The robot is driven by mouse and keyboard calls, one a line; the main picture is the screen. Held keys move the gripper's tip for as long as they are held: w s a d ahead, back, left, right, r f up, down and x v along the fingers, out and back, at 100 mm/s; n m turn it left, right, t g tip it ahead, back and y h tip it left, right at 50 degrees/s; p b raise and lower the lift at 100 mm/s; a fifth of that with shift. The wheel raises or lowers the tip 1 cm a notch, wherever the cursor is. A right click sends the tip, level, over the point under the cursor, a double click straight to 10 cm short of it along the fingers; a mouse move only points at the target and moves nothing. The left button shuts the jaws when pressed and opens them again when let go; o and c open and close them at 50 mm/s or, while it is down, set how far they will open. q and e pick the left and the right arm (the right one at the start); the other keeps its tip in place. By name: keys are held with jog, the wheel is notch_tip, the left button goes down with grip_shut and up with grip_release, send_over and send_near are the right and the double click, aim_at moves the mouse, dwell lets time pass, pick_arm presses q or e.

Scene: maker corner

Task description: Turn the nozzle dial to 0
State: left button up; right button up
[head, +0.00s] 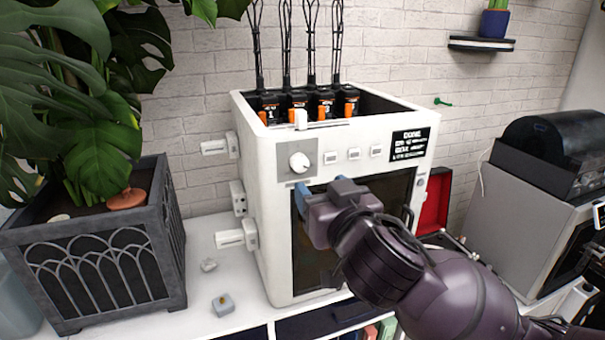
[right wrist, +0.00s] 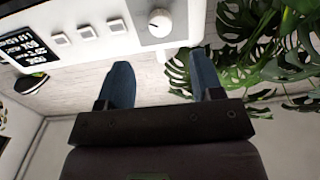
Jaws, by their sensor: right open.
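The nozzle dial (head: 300,162) is a round white knob on a grey square plate at the upper left of the white machine's front (head: 271,215). In the right wrist view the dial (right wrist: 160,20) shows at the top, with a dark mark on it. Its number markings are too small to read. My right gripper (head: 322,188) is in front of the machine, just below and right of the dial. In the right wrist view the blue fingers (right wrist: 165,82) are spread apart with nothing between them, and the dial lies beyond them, not touched. My left gripper is not in view.
White buttons (head: 354,154) and a black label (head: 408,144) lie right of the dial. A potted plant (head: 100,240) stands left of the machine. A small grey block (head: 223,305) lies on the white tabletop (head: 190,322). Another machine (head: 530,200) stands at the right.

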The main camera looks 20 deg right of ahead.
aim_at(302, 166)
jog(key=w, duration=0.7)
jog(key=shift+w+a, duration=0.15)
jog(key=shift+w, duration=0.8)
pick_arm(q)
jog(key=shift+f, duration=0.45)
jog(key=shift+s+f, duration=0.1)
